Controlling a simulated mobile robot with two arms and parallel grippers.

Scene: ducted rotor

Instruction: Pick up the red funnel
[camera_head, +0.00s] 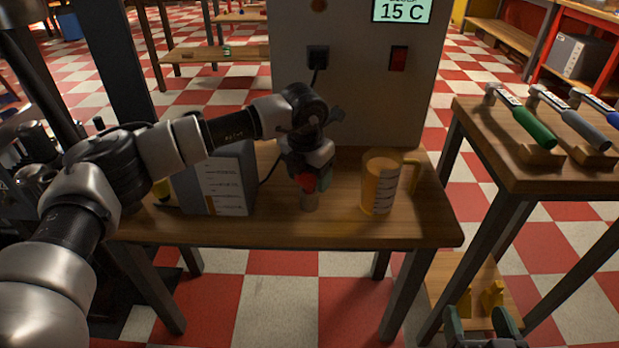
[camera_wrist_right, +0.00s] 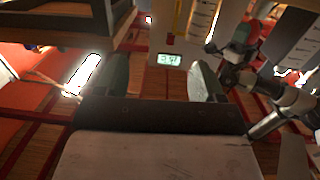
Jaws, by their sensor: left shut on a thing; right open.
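The red funnel (camera_head: 308,182) is over the wooden table, mostly hidden by my left gripper (camera_head: 312,180). My left gripper points down and is shut on the funnel. A small pale cylinder (camera_head: 310,201) is directly below the funnel; I cannot tell whether the two touch. My right gripper (camera_head: 481,318) is at the bottom edge of the head view, open and empty. Its two fingers also show in the right wrist view (camera_wrist_right: 162,78), spread apart with nothing between them.
A measuring jug (camera_head: 380,186) with orange contents stands right of the funnel. A grey marked container (camera_head: 228,180) stands to the left. A tall grey panel with a display (camera_head: 402,10) rises behind. The right table (camera_head: 490,165) holds several handled tools. The table's front right is clear.

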